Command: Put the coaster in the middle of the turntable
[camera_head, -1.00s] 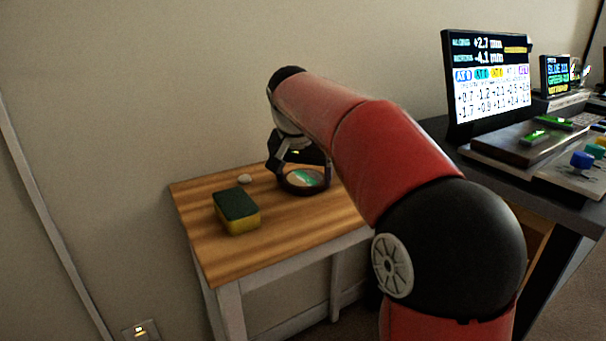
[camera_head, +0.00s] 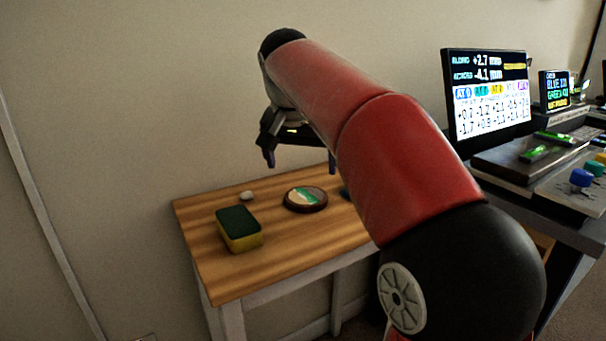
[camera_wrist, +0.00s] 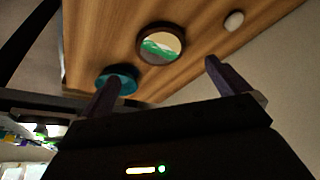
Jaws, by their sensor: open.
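The coaster (camera_head: 305,198) is a round disc with a dark rim and a green-and-cream face. It lies flat on the small wooden table. In the wrist view the coaster (camera_wrist: 160,45) shows whole, ahead of and between the two fingers. My gripper (camera_head: 300,162) is open and empty, raised above the coaster and apart from it. In the wrist view my gripper (camera_wrist: 161,74) has its fingers wide apart. I cannot make out a turntable with certainty in either view.
The wooden table (camera_head: 280,262) also carries a green-and-yellow sponge (camera_head: 239,229) and a small pale stone-like object (camera_head: 247,195). A teal round object (camera_wrist: 118,80) stands near the left finger. At right, a dark bench holds a lit screen (camera_head: 488,95) and several coloured items.

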